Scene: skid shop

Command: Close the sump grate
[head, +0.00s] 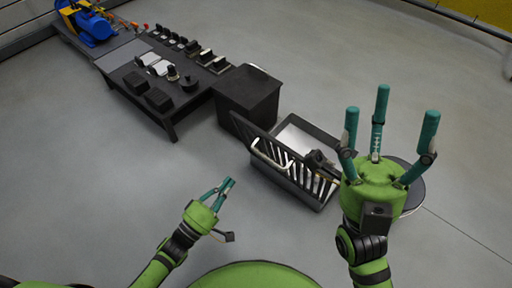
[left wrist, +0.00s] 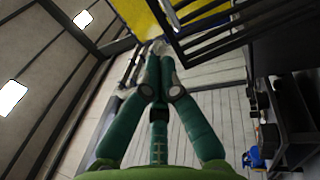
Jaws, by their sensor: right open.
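The sump (head: 338,149) is a dark open box on the floor, its pale inside showing. The slatted dark grate (head: 296,172) stands tilted up along its near side, uncovering the opening. A pale bar handle (head: 270,160) is on the grate. My left gripper (head: 229,183) is left of and nearer than the grate, apart from it, with its fingers drawn together and nothing seen in them. Dark bars, likely the grate, show at the upper right of the left wrist view (left wrist: 235,32). My right gripper (head: 390,115) is open and empty, fingers spread upward, right of the sump.
A dark bin (head: 247,98) stands just behind the sump. A low dark table (head: 130,82) with several small parts and a blue machine (head: 93,28) extends to the upper left. A round grey disc (head: 412,190) lies partly behind my right gripper. The floor at left is clear.

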